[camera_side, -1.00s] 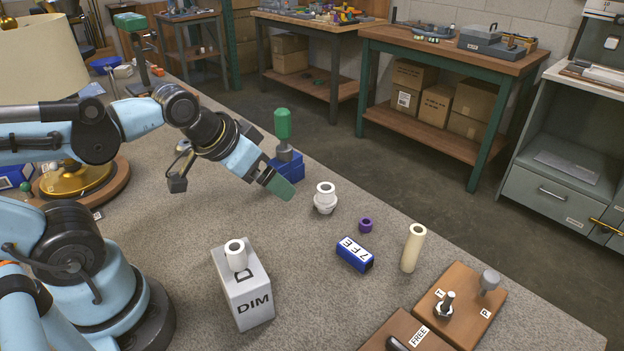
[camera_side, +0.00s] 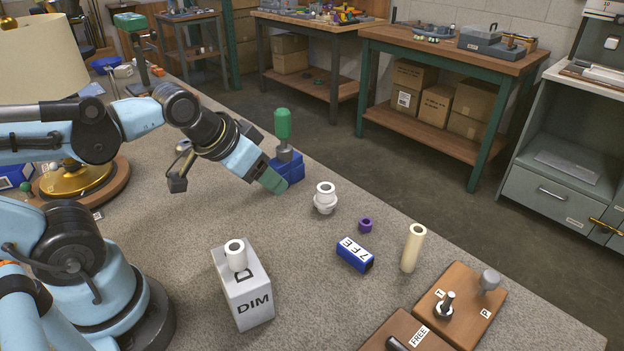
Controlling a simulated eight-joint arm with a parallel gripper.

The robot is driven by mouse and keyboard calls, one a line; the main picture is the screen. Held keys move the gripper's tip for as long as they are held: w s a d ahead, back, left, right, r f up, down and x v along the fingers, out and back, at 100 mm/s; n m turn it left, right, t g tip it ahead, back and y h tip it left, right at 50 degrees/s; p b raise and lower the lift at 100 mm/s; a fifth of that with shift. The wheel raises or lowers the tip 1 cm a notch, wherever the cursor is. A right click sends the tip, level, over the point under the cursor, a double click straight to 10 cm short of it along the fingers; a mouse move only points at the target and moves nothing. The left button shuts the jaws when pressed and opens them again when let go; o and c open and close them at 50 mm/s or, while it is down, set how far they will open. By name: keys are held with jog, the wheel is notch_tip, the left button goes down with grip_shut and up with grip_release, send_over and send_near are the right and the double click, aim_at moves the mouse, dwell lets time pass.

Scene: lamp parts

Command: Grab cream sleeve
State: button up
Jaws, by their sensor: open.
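The cream sleeve (camera_side: 412,249) is a tall hollow tube standing upright on the grey bench top, right of centre. My gripper (camera_side: 275,183) is well to the left of it and farther back, above the bench with its green-tipped end pointing down and right. The gripper is open, though the gap between its fingers is hard to see from this side. Nothing shows in it.
A grey DIM block (camera_side: 244,290) holds a white collar. Wooden boards (camera_side: 460,305) lie front right. A green-handled tool (camera_side: 283,135) stands behind my gripper.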

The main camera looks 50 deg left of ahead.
jog(key=n+g+h, duration=0.7)
jog(key=n+h, duration=0.7)
jog(key=n, duration=0.4)
send_near(415, 239)
jog(key=shift+y, duration=0.3)
jog(key=x, duration=0.6)
jog(key=w+x, duration=0.1)
jog(key=x, duration=0.3)
jog(key=shift+w+a+f, duration=0.1)
jog(key=shift+f, duration=0.35)
grip_shut()
